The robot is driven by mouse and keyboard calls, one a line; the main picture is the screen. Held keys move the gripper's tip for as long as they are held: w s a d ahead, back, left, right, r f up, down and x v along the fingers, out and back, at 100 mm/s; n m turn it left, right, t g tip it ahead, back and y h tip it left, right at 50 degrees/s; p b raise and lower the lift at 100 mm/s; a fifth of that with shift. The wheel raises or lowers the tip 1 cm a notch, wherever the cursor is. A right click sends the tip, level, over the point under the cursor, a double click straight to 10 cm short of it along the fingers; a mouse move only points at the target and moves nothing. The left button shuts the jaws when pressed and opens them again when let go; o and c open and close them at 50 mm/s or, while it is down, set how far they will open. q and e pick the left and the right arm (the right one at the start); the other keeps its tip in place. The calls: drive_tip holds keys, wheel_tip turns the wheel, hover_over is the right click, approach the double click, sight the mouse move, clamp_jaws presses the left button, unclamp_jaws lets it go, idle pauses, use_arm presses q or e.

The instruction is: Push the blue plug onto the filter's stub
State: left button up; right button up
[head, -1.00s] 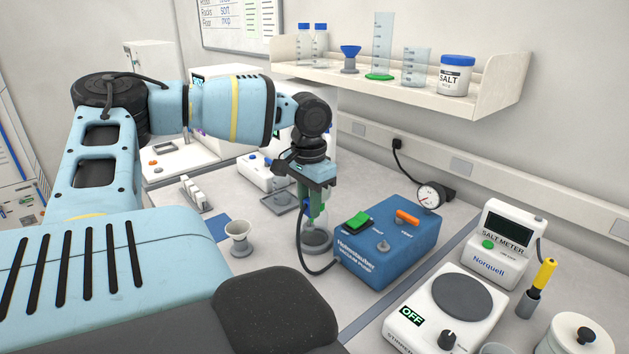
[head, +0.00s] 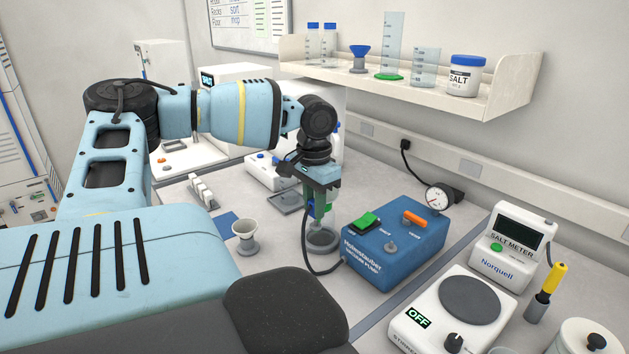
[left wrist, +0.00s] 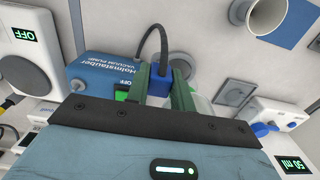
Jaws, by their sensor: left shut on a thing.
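My left gripper (head: 320,210) points down with its green fingers shut on the blue plug (left wrist: 155,76). A black hose (left wrist: 154,42) runs from the plug to the blue vacuum pump (head: 394,243). The clear filter flask (head: 322,241) stands on the bench directly under and behind the fingers, left of the pump. In the left wrist view a pale, clear part (left wrist: 203,106), probably of the flask, shows beside the right finger. The filter's stub is hidden by the fingers, so I cannot tell whether the plug touches it. My right gripper is not in view.
A hotplate (head: 470,300) and salt meter (head: 508,243) stand right of the pump. A shelf (head: 420,86) with glassware runs along the wall.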

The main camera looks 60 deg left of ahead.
use_arm(q)
drive_tip(key=shift+f, duration=1.35)
idle(1.8)
drive_tip(key=o, duration=0.9)
drive_tip(key=shift+r+b, duration=0.45)
drive_tip(key=shift+r, duration=3.45)
